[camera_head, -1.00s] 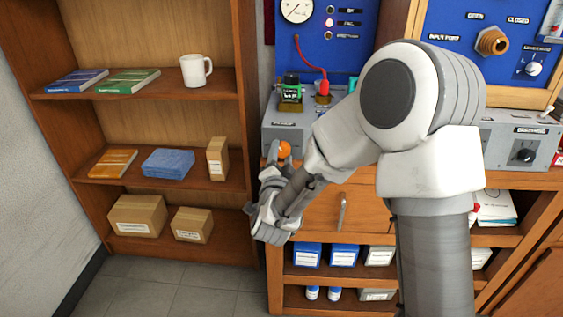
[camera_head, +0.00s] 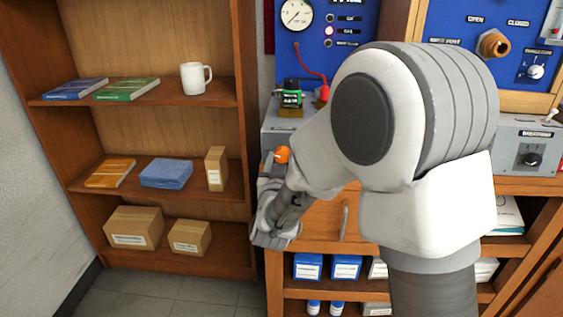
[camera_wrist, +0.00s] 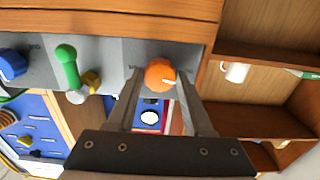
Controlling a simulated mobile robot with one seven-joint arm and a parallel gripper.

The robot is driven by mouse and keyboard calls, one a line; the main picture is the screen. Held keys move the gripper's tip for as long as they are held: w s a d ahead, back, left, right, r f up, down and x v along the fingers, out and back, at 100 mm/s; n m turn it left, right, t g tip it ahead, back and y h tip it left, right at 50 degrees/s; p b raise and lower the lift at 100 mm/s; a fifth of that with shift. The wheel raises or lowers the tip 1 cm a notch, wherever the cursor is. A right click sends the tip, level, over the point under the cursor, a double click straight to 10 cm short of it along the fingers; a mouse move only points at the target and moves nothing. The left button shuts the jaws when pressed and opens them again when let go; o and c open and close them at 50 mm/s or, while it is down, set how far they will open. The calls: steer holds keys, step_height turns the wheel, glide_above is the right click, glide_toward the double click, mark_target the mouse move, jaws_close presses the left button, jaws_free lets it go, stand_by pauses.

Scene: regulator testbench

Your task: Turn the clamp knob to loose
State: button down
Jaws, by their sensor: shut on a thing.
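The clamp knob is the round orange knob (camera_head: 282,155) at the front left corner of the grey bench unit. In the wrist view the knob (camera_wrist: 160,73) sits between my fingertips, with a short pale pointer line on its face towards the lower right. My gripper (camera_wrist: 159,80) is shut on the knob, one finger on each side. In the head view my gripper (camera_head: 270,167) reaches the knob from the front, and its fingers are partly hidden. The knob's label cannot be read.
A green-topped part (camera_head: 291,98) stands on the bench unit (camera_head: 510,135) near the knob, beside a red cable (camera_head: 314,75). A wooden shelf (camera_head: 230,95) with books, boxes and a white mug (camera_head: 195,77) stands close on the left. My arm hides the middle of the bench.

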steer(key=shift+r+n, duration=0.1)
steer(key=shift+n, duration=1)
steer(key=shift+c, duration=1.5)
jaws_free()
steer(key=shift+s, duration=0.15)
